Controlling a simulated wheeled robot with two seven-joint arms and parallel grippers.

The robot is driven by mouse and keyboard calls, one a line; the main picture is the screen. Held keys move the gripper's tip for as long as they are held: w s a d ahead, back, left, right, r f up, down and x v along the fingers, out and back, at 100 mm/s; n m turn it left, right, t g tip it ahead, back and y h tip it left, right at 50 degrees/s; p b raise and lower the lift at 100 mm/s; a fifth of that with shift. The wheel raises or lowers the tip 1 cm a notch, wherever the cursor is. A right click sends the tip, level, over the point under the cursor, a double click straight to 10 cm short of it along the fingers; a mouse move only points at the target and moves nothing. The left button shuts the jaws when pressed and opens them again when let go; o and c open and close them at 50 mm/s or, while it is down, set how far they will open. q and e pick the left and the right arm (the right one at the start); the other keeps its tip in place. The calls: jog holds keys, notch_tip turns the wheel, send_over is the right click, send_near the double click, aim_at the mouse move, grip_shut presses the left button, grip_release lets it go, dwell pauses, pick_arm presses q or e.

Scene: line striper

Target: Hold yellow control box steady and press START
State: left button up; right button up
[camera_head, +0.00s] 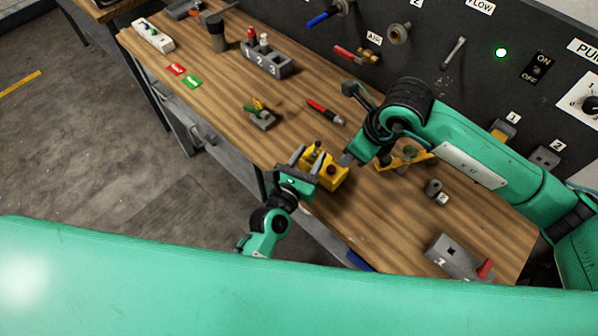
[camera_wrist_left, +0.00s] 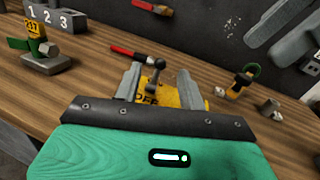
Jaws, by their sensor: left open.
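The yellow control box (camera_head: 334,181) sits on the wooden bench near its front edge, with a dark red button on top. In the left wrist view the box (camera_wrist_left: 172,97) shows between the fingers, with a grey lever on it and partly hidden lettering. My left gripper (camera_head: 308,160) is open, its two fingers spread at the box; I cannot tell whether they touch it. My right gripper (camera_head: 349,157) hangs just to the right of and behind the box, apart from it. Its finger gap is unclear. I cannot read a START label.
A red-handled tool (camera_head: 325,111) lies behind the box, and a small clamp-like stand (camera_head: 262,117) is behind left. A yellow-and-green item (camera_head: 408,157) lies under my right arm. A numbered grey block (camera_head: 266,62) stands further back. A dark panel wall borders the bench.

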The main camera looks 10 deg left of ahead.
pick_arm(q)
jog(key=shift+x, duration=1.35)
jog(key=shift+c, duration=0.2)
grip_shut()
pick_arm(e)
grip_shut()
dwell(0.6)
